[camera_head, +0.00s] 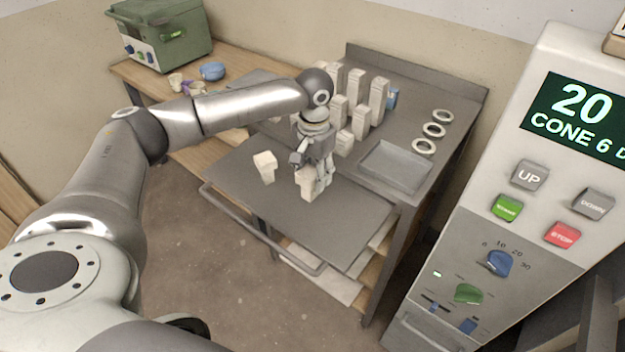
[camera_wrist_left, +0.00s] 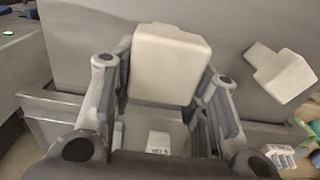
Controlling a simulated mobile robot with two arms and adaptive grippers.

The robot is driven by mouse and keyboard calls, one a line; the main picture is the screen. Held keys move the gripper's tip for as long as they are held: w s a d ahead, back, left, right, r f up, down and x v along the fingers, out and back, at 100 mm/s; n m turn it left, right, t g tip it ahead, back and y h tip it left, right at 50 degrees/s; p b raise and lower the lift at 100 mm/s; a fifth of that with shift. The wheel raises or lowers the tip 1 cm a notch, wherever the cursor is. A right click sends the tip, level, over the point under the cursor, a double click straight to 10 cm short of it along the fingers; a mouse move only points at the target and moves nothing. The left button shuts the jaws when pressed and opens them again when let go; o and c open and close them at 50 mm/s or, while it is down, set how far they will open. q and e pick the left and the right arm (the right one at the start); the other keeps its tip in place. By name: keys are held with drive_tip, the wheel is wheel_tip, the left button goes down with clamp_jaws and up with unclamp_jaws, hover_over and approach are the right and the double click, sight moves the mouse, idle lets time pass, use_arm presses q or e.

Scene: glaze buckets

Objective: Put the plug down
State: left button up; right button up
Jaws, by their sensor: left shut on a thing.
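My left gripper (camera_head: 318,172) points down over the grey cart top (camera_head: 345,215) and is shut on a cream, blocky plug (camera_head: 305,187). In the left wrist view the plug (camera_wrist_left: 171,62) sits between the two fingers (camera_wrist_left: 165,100). Its lower end is at or very close to the cart top; I cannot tell whether it touches. A second cream plug (camera_head: 265,166) stands on the cart top to the left, apart from the gripper; it also shows at the right in the left wrist view (camera_wrist_left: 280,74). My right gripper is not in view.
Several cream blocks (camera_head: 378,97) stand on the grey bench behind, near a shallow metal tray (camera_head: 397,167) and three pale rings (camera_head: 424,146). A control panel (camera_head: 520,215) fills the right. The cart top's front right part is bare. A green box (camera_head: 163,33) stands far left.

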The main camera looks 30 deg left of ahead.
use_arm(q)
drive_tip(key=shift+w+a+f, duration=0.15)
drive_tip(key=shift+f, duration=0.1)
drive_tip(key=shift+w+a+f, duration=0.1)
drive_tip(key=shift+f, duration=0.85)
drive_tip(key=shift+w+a+f, duration=0.1)
drive_tip(key=shift+f, duration=0.8)
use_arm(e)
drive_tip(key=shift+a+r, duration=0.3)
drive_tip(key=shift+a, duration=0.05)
use_arm(q)
drive_tip(key=o, duration=1.1)
drive_tip(key=shift+c, duration=0.2)
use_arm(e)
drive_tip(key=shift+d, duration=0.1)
use_arm(q)
drive_tip(key=shift+r, duration=0.55)
wheel_tip(320, 180, up, 11)
drive_tip(key=shift+s+b, duration=0.1)
drive_tip(key=shift+b, duration=0.45)
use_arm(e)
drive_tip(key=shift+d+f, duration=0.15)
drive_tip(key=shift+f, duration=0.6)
